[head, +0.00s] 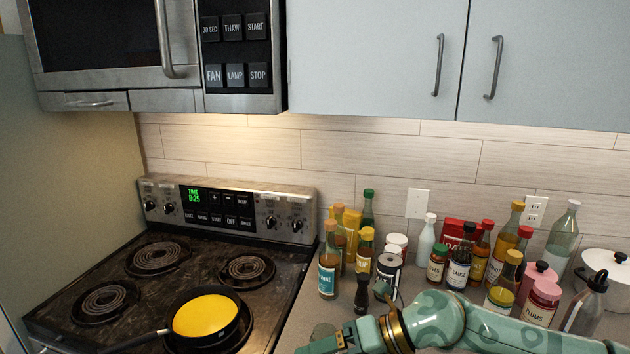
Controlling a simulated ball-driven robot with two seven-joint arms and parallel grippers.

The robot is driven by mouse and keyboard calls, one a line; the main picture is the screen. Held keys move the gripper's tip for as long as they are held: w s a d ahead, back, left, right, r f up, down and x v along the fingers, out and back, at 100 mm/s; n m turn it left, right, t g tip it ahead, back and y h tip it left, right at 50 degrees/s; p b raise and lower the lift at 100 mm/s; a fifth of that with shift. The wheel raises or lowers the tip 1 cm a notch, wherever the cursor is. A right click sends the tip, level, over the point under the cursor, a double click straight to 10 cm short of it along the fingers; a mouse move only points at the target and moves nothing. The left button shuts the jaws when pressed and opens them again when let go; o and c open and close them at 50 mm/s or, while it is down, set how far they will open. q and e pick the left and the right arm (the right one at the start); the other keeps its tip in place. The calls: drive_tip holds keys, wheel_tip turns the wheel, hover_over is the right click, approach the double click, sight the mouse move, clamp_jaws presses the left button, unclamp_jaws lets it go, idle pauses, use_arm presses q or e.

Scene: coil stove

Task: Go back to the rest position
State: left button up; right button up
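My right arm comes in from the lower right, over the counter beside the stove. Its gripper (333,346) is at the bottom edge, partly cut off, so I cannot tell whether it is open or shut. My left gripper is not in view. A black frying pan (241,325) with a yellow content (206,315) sits on the front right burner of the coil stove (120,250). The pan's handle points to the lower left. My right gripper is to the right of the pan and apart from it.
Many bottles and jars crowd the counter behind my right arm, including a sauce bottle (460,262), a plums jar (540,304) and a dark pepper mill (362,296). A white pot (605,265) stands at the far right. A microwave (110,45) and cupboards (375,55) hang above.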

drive_tip(key=s+a+r+m+t+y, duration=0.3)
drive_tip(key=a+r+m+t+y, duration=0.35)
drive_tip(key=r, duration=0.25)
drive_tip(key=w+d+f+m+t+h, duration=0.2)
drive_tip(key=d+m+t+h, duration=0.5)
drive_tip(key=m, duration=0.3)
drive_tip(key=w+d+f+m+t+h, duration=0.1)
drive_tip(key=d+f+m+t+h, duration=0.1)
drive_tip(key=d+m+t+h, duration=0.5)
drive_tip(key=s+d+f+m+g+h, duration=0.95)
drive_tip(key=s+d+f+g, duration=0.45)
drive_tip(key=s+d+f, duration=0.45)
wheel_tip(320, 180, down, 23)
drive_tip(key=s+a+g+y, duration=0.3)
drive_tip(key=s+f+m+g+y, duration=0.1)
drive_tip(key=s+f+m+g, duration=0.2)
drive_tip(key=s+f, duration=1.5)
drive_tip(key=shift+s+m+y, duration=0.4)
drive_tip(key=shift+s, duration=0.7)
